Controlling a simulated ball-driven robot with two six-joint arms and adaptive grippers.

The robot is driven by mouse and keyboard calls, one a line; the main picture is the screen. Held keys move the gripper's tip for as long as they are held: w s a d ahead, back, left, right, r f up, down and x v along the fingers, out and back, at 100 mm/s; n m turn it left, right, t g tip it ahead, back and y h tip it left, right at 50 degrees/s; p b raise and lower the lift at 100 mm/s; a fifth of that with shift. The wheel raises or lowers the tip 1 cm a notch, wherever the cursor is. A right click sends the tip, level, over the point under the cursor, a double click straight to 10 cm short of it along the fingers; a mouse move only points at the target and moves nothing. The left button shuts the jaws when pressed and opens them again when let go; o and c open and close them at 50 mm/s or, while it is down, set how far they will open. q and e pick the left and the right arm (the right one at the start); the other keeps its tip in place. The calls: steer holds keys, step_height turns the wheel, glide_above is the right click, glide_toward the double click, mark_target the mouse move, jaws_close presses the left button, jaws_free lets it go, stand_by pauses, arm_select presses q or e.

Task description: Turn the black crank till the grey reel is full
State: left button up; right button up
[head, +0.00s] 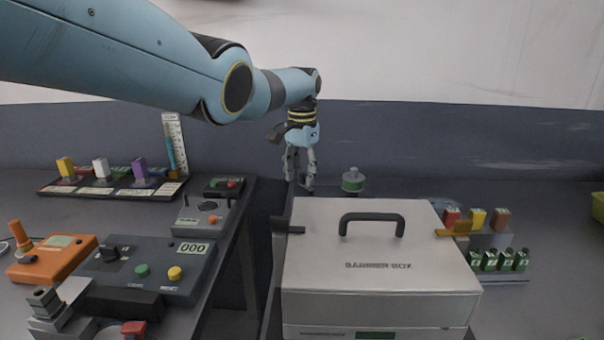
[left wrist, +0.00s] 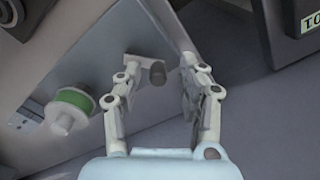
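My left gripper (head: 303,184) reaches down behind the white case, beside the grey reel (head: 353,182). In the left wrist view the reel (left wrist: 62,122) shows a green band around its middle and stands left of the fingers. The dark crank knob (left wrist: 157,73), on a pale arm, appears between the fingertips of the open left gripper (left wrist: 160,82). Clear gaps show on both sides of the knob, and I see no firm contact. In the head view the crank is hidden or too small to tell. My right gripper is in neither view.
The white barrier box (head: 415,285) with a black top handle stands in front of the reel. A left table holds a dark panel (head: 205,287), an orange joystick box (head: 55,262) and a rack of coloured blocks (head: 60,188). Green-based pieces (head: 497,262) stand to the right.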

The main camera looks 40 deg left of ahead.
arm_select(q)
step_height(320, 180, up, 12)
stand_by(0.6)
steer(key=shift+d, duration=0.1)
stand_by(0.4)
